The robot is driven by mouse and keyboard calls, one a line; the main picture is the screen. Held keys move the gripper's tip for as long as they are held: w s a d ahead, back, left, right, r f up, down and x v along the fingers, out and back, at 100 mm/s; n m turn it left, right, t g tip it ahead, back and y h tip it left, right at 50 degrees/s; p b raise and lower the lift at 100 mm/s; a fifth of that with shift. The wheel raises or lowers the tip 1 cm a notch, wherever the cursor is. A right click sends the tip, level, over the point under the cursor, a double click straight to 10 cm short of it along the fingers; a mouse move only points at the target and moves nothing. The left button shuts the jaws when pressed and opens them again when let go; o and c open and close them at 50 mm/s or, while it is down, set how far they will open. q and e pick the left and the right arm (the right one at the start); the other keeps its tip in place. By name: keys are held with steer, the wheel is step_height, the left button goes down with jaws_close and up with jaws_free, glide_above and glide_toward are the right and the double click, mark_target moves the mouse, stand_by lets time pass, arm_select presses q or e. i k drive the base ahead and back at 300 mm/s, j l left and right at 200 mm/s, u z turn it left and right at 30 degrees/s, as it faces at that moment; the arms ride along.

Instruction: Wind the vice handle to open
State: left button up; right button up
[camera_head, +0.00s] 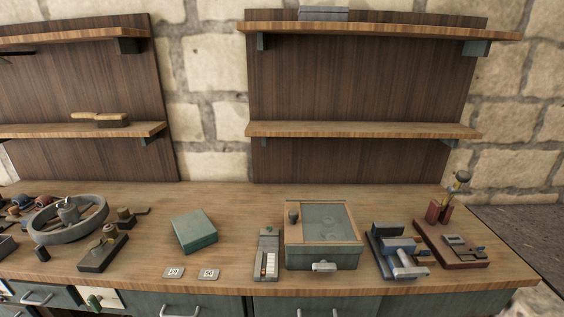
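A small blue-grey device that looks like the vice (396,246) stands on the wooden workbench (240,230), right of centre near the front edge. It has dark base parts and rounded blue-grey parts on top. A pale grey bar at its front, which looks like the vice handle (411,272), sits close to the bench's front edge. The gap between the jaws is too small to make out. Neither of my grippers is in view.
A green glass-topped box (323,256) stands just left of the vice. A dark red base with upright parts (449,244) stands close on its right. A green box (194,231) and a large grey wheel (68,219) are farther left. Shelves (360,130) hang behind.

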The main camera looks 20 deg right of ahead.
mark_target(409, 270)
steer(key=z, duration=1.8)
